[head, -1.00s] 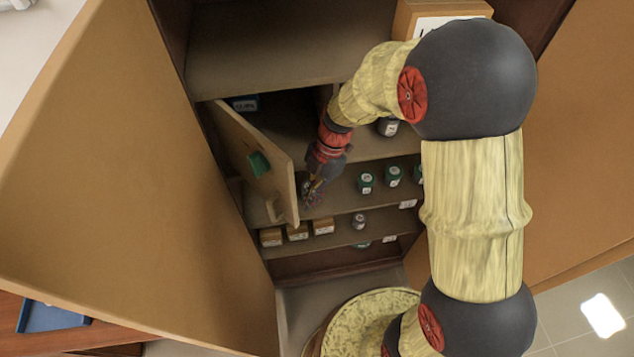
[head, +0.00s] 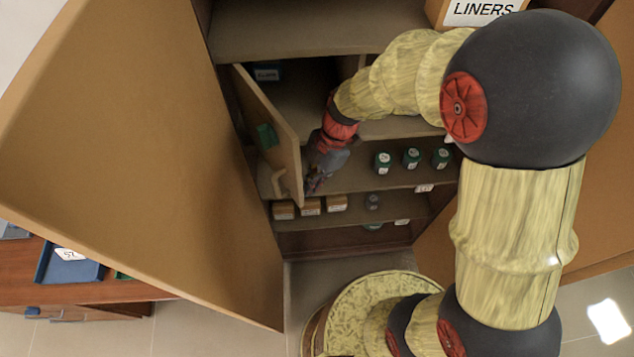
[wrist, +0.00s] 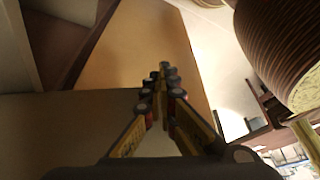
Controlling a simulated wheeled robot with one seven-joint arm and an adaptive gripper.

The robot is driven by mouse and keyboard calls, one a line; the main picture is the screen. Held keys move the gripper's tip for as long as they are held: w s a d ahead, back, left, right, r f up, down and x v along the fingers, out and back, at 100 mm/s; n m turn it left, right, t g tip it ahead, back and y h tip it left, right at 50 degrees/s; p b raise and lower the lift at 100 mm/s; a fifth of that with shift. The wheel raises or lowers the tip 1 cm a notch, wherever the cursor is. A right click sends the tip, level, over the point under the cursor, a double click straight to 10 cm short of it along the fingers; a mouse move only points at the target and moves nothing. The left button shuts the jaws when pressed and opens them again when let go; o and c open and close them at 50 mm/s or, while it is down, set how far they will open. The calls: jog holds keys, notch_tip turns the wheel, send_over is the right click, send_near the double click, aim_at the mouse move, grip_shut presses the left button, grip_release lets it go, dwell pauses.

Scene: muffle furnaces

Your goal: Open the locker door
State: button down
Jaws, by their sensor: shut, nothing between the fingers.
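The locker door (head: 268,130) is a small tan door inside the tall cabinet, hinged at its left. The wrist view shows the fingertips (wrist: 164,80) together before a tan panel (wrist: 140,48); I cannot tell which panel this is.
The big left cabinet door (head: 140,150) stands wide open. Shelves hold green-labelled jars (head: 411,158), small boxes (head: 310,206) and a LINERS box (head: 480,12) above. My arm spans the right side. A wooden bench with a blue tray (head: 70,265) lies at lower left.

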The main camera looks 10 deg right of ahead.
jog(key=s+a+m+b, duration=0.2)
jog(key=s+a+b, duration=0.2)
jog(key=a, duration=0.4)
jog(key=shift+t+b, duration=0.4)
jog(key=shift+b, duration=0.15)
